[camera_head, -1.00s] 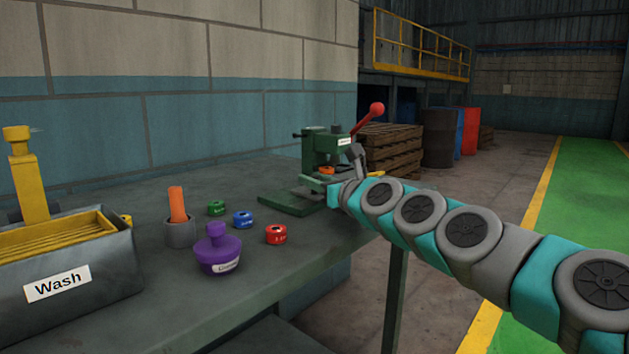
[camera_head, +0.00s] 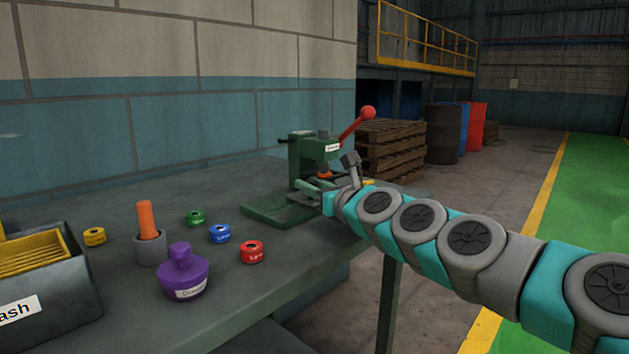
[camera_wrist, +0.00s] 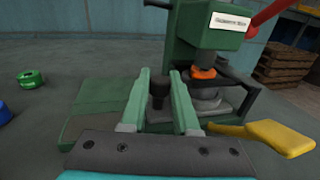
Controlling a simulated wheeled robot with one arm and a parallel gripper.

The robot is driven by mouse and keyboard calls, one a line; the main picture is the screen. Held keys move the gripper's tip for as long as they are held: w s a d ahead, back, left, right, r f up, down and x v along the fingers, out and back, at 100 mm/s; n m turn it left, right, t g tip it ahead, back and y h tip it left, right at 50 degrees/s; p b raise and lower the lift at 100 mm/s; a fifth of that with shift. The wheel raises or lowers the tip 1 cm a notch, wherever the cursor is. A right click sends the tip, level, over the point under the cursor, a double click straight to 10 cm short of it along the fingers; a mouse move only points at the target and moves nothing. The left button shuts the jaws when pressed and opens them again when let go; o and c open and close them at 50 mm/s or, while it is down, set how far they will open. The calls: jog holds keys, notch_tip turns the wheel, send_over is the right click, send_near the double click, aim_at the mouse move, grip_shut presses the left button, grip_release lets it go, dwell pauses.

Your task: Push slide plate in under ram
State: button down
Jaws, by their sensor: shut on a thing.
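The green press (camera_head: 305,155) stands on the workbench with a white label and a raised red-knobbed lever. In the wrist view its ram head (camera_wrist: 208,30) rises right of centre. Its ram is over an orange ring (camera_wrist: 205,72) on a round grey seat (camera_wrist: 206,95). The grey slide plate (camera_wrist: 220,112) lies below the seat. My gripper (camera_wrist: 159,78) has its two green fingers on either side of a dark knob (camera_wrist: 158,95) left of the ram, and is shut on it. In the head view my gripper (camera_head: 318,187) is low in front of the press; my wrist hides part of the plate.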

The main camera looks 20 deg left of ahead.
jog(key=shift+w+d, duration=0.1)
jog(key=shift+w, duration=0.05)
jog(key=c, duration=0.9)
grip_release()
jog(key=shift+d, duration=0.1)
jog(key=shift+v, duration=3.8)
